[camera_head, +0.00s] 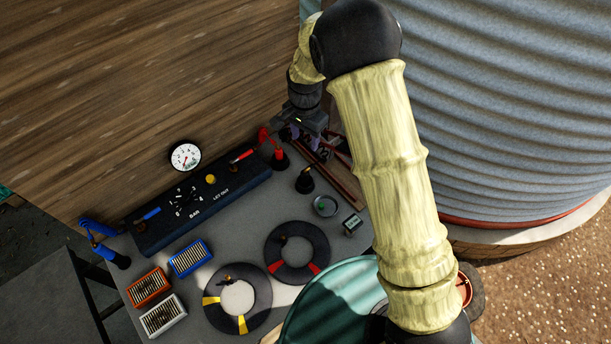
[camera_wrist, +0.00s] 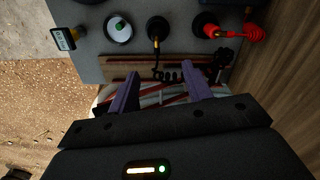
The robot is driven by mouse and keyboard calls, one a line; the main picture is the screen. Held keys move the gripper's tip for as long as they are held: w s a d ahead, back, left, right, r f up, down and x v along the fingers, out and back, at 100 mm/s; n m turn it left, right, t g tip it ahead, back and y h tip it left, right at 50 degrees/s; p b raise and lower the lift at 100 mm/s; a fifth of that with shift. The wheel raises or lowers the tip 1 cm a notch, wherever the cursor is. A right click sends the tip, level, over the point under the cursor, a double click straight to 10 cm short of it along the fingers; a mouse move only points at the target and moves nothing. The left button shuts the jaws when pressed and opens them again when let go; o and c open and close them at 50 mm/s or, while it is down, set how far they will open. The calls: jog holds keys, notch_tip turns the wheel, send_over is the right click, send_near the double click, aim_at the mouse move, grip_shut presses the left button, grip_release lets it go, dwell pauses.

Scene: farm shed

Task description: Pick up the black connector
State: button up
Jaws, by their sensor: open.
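The black connector (camera_head: 304,183) stands upright on the grey bench top in the head view, to the right of the red connector (camera_head: 280,158). In the wrist view the black connector (camera_wrist: 157,28) is near the top centre, with a short black coiled cord hanging toward my fingers. My gripper (camera_wrist: 160,84) is open, its two purple fingers apart with nothing held between them. The fingertips lie below the connector in the wrist view, apart from its body. In the head view my gripper (camera_head: 304,136) is beyond the connector, above the bench's far right part, partly hidden by my arm.
A long black panel (camera_head: 205,212) with a gauge (camera_head: 185,156) behind it lies along the wooden wall. A small round dish (camera_head: 325,206) and a small display (camera_head: 352,224) stand near the connector. Black rings (camera_head: 297,252) lie in front. A corrugated tank (camera_head: 500,110) bounds the right.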

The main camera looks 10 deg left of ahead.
aim_at(305, 169)
jog(key=shift+f, duration=0.1)
notch_tip(305, 169, down, 12)
jog(key=p, duration=0.4)
jog(key=shift+f, duration=0.1)
jog(key=shift+s+d+f+p, duration=0.1)
jog(key=shift+s+f+p, duration=0.15)
jog(key=shift+f+p, duration=0.5)
jog(key=shift+s+f+p, duration=0.1)
jog(key=shift+f+p, duration=0.75)
jog(key=shift+f, duration=0.95)
jog(key=shift+c, duration=0.2)
grip_shut()
